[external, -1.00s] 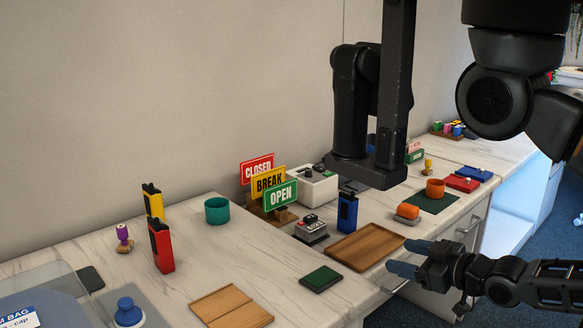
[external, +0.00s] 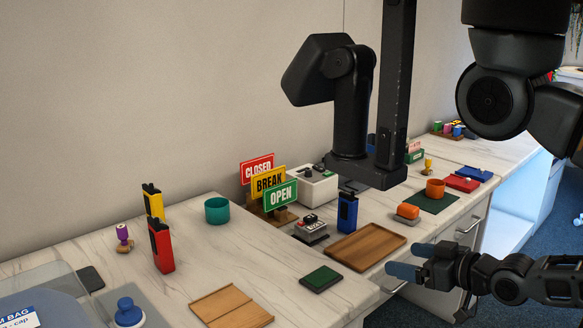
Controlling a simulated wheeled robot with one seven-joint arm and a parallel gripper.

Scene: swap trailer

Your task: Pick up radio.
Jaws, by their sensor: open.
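Three radio-like handsets stand upright on the marble counter. A red radio (external: 162,247) and a yellow radio (external: 154,204) behind it stand at the left. A blue radio (external: 347,213) stands near the middle, behind a wooden tray (external: 367,244). The task does not say which radio it means. My gripper (external: 407,259) is at the counter's front edge, right of and below the wooden tray. Its blue-tipped fingers point left, are open and hold nothing. It is apart from every radio.
A teal cup (external: 217,210), a green pad (external: 320,279), a wooden board (external: 231,307) and a blue-handled stamp (external: 128,312) are on the counter. Bare counter lies between the red radio and green pad.

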